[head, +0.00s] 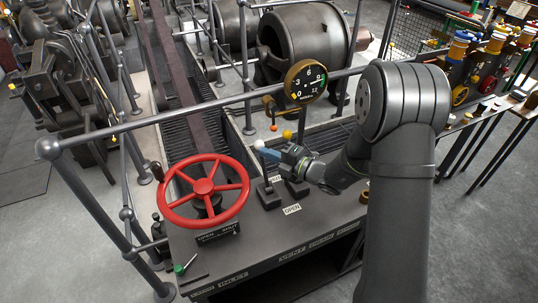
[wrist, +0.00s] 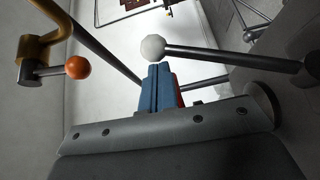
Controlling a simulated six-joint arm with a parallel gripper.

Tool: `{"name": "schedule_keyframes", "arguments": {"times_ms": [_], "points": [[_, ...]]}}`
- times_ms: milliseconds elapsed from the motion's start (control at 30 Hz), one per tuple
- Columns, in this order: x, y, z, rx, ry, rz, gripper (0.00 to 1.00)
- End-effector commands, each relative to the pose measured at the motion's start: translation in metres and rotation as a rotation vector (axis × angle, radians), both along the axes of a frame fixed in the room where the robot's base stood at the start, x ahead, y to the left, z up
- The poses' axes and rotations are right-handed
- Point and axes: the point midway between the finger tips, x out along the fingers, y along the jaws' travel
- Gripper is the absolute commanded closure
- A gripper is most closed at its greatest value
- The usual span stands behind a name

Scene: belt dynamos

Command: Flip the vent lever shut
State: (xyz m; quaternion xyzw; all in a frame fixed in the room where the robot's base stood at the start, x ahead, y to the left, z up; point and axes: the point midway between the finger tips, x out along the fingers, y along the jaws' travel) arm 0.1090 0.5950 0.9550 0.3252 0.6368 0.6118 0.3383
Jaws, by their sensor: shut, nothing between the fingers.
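A lever with a white ball knob (head: 259,145) stands on the dark bench, its rod rising from a slotted base (head: 268,196). In the wrist view the white knob (wrist: 153,47) is just beyond my fingertips, with its rod running right. My gripper (head: 279,153) has blue fingers, shut and empty, beside the knob; they also show in the wrist view (wrist: 160,68). I cannot tell whether they touch the knob. An OPEN plate (head: 292,209) lies in front of the levers; a plate behind is partly hidden. A second base (head: 297,187) is partly hidden by my gripper.
A red handwheel (head: 204,187) stands left on the bench. A round gauge (head: 306,81) rises behind, near an orange ball handle (head: 273,128), also in the wrist view (wrist: 77,67). A yellow ball (head: 287,135) shows behind my gripper. A rail (head: 200,109) crosses behind the bench.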

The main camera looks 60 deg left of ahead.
Motion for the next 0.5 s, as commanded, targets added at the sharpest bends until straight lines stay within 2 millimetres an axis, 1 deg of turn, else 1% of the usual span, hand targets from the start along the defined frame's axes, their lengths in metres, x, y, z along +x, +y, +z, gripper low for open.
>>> {"name": "schedule_keyframes", "arguments": {"times_ms": [133, 233, 500], "points": [[0.0, 0.014, -0.001, -0.072, -0.003, 0.0, 1.0], [0.0, 0.025, -0.005, -0.082, -0.001, 0.0, 1.0], [0.0, 0.028, -0.006, -0.08, -0.001, -0.002, 1.0]]}}
